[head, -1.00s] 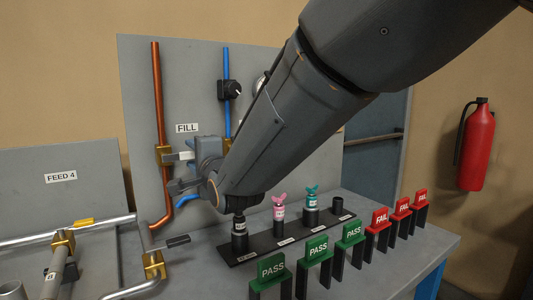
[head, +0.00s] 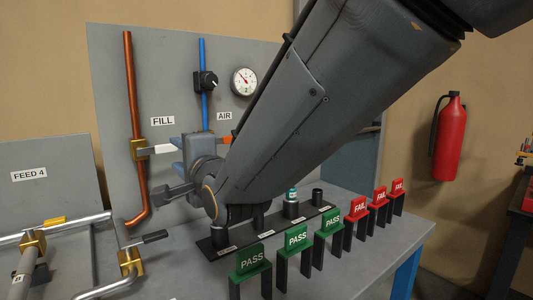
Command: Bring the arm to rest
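My arm reaches down from the upper right to the middle of the bench. My gripper (head: 172,193) is at its lower left end, in front of the upright grey panel (head: 112,80) and above the bench (head: 190,270). The gripper is small and partly turned away, so I cannot tell whether its fingers are open or shut. I see nothing clearly held in it.
Green PASS tags (head: 254,258) and red FAIL tags (head: 358,208) stand in a row at the front. A teal-topped bottle (head: 291,206) stands in the rack. A gauge (head: 243,81) and black knob (head: 206,81) are on the panel. Pipes (head: 75,222) run at the left.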

